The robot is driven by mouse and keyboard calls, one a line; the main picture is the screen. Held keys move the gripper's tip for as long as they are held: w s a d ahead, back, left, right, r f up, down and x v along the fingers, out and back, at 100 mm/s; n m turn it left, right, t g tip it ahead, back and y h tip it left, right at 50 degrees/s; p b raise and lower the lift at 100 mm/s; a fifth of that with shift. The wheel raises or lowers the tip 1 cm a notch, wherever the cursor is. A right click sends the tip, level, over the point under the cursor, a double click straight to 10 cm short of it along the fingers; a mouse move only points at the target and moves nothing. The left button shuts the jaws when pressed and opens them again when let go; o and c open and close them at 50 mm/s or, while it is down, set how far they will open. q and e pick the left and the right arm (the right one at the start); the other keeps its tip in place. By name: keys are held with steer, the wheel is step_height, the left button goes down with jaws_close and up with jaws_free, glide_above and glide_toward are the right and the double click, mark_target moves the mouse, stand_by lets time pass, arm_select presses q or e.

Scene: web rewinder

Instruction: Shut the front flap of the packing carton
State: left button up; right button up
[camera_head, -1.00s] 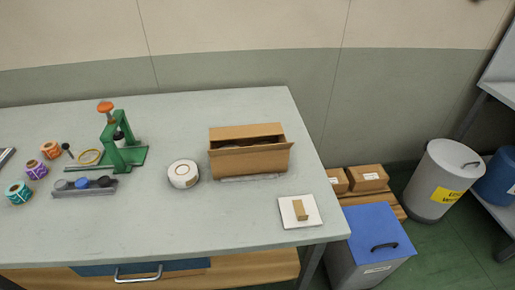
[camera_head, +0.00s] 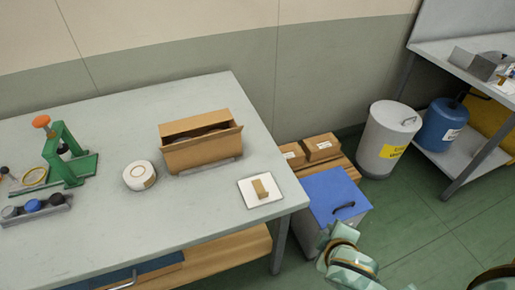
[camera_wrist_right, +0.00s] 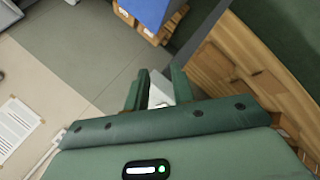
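The packing carton (camera_head: 203,153) is a brown cardboard box on the grey workbench (camera_head: 110,115). Its top is open, with dark contents partly showing inside. The front flap (camera_head: 205,139) sticks up and outward along the near top edge. My right gripper (camera_wrist_right: 158,88) shows in the right wrist view with its two green fingers apart; a pale thing shows between them, and its distance is unclear. In the head view green parts of my arm come in at the bottom right, away from the carton. My left gripper is out of view.
A white tape roll (camera_head: 140,175) stands left of the carton; a white tile with a tan block (camera_head: 261,188) lies near the bench's right edge. A green press (camera_head: 65,155) is at left. A blue-lidded bin (camera_head: 335,195) and grey drum (camera_head: 388,140) stand right on the floor.

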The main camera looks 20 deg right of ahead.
steer(key=w+a+r+n+t+y, duration=0.1)
steer(key=w+a+r+n+t, duration=0.3)
steer(key=r, duration=0.4)
steer(key=w+a+r+n+t+y, duration=0.2)
steer(key=w+r+t, duration=0.2)
steer(key=w+r, duration=0.3)
steer(key=w+a+r+n+t+y, duration=0.1)
steer(key=w+a+r+n+t, duration=0.3)
steer(key=r, duration=0.5)
steer(key=a+r+n+g+y, duration=0.4)
steer(key=a+n+y, duration=0.45)
steer(key=n, duration=0.45)
steer(key=a+r+n+g+y, duration=0.4)
steer(key=a+n+y, duration=0.3)
steer(key=n+y, duration=0.45)
steer(key=n+g+h, duration=0.5)
steer(key=n+h, duration=0.8)
steer(key=h, duration=0.2)
glide_toward(202, 138)
steer(key=b+x, duration=0.1)
steer(key=x, duration=0.2)
steer(key=b+x, duration=0.2)
steer(key=x, duration=0.2)
steer(key=b+x, duration=0.2)
steer(key=x, duration=0.2)
steer(key=shift+w+d+f, duration=0.2)
steer(key=shift+w, duration=0.05)
